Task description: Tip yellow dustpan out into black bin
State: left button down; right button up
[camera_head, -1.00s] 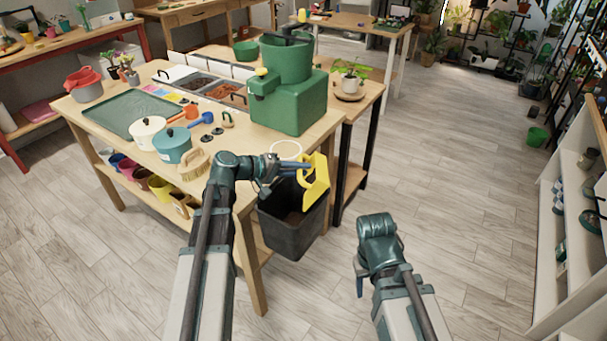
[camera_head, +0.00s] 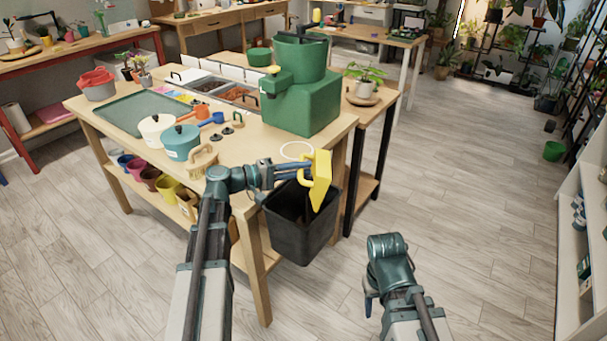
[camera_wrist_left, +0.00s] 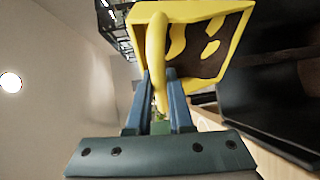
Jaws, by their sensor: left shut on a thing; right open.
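My left gripper (camera_head: 306,172) is shut on the dustpan's handle. In the left wrist view, the fingers (camera_wrist_left: 157,88) close around the looped yellow handle (camera_wrist_left: 155,45), and dark brown material shows in the dustpan (camera_wrist_left: 180,12). The bin (camera_wrist_left: 268,105) shows as a dark shape at the right there. My right gripper (camera_head: 369,300) is open and empty, low over the floor right of the bin.
The wooden table (camera_head: 240,150) carries a green machine (camera_head: 300,100), a white pot (camera_head: 156,131), a teal pot (camera_head: 181,143) and a green tray (camera_head: 137,113). A white ring (camera_head: 297,151) lies near the bin. The floor at right is clear up to a white shelf.

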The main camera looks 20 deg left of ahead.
pick_arm(q)
jog(key=shift+s+a+f+n+t+h+b, duration=0.15)
jog(key=shift+a+f+n+t+h+b, duration=0.25)
jog(key=shift+b, duration=0.95)
jog(key=shift+s+a+f+n+t+h+b, duration=0.15)
jog(key=shift+a+t+h+b, duration=0.35)
jog(key=shift+b, duration=0.8)
jog(key=shift+s+a+f+n+t+h+b, duration=0.15)
jog(key=shift+a+n+h+b, duration=0.35)
jog(key=shift+b, duration=0.85)
jog(key=shift+a, duration=0.2)
